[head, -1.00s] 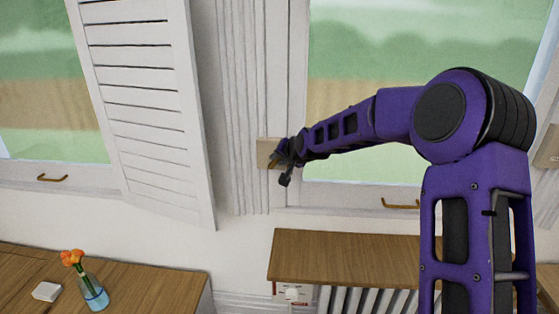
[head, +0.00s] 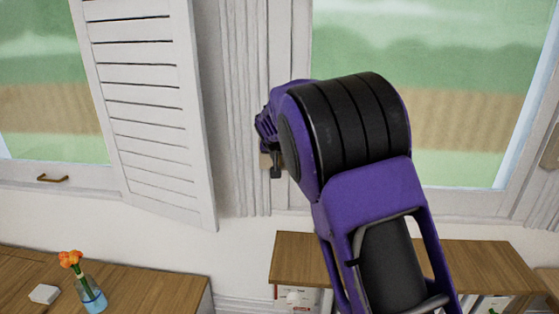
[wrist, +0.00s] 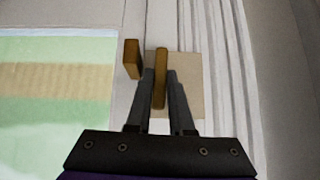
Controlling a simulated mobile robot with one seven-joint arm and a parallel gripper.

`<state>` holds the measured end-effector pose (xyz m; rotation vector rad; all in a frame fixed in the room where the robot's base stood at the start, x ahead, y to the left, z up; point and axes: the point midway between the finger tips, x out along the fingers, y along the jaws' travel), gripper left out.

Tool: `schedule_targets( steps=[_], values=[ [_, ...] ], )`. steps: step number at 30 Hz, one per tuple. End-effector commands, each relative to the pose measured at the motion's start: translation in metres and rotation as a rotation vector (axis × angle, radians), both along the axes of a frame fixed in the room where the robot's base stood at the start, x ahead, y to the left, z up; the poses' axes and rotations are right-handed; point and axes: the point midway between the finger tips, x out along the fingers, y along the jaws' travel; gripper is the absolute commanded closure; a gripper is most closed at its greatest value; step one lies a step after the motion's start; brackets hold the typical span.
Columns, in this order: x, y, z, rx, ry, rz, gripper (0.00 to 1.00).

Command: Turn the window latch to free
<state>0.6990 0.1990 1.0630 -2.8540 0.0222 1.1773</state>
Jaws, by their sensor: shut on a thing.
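The window latch is a slim brass lever (wrist: 160,62) on a flat beige plate (wrist: 191,75) in the wrist view. It runs up and down in that picture, and a brass block (wrist: 132,58) stands beside it on the left, apart from it. My gripper (wrist: 161,84) is shut on the lever, with one dark finger on each side. In the head view my gripper (head: 274,165) is at the window frame, and my arm hides the latch except for a bit of the plate (head: 264,161).
A white louvred shutter (head: 155,110) hangs open left of the latch. Below are a wooden shelf (head: 293,262) and, at left, a wooden top (head: 150,285) with a flower vase (head: 90,293) and a small white box (head: 44,293). The window (head: 460,130) is at right.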

Motion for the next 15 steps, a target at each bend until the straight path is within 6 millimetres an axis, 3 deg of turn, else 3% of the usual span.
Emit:
schedule_targets(
  steps=[15],
  values=[
    [-0.0008,0.0013,-0.0031,-0.062,0.007,0.002,1.00]
  ],
)
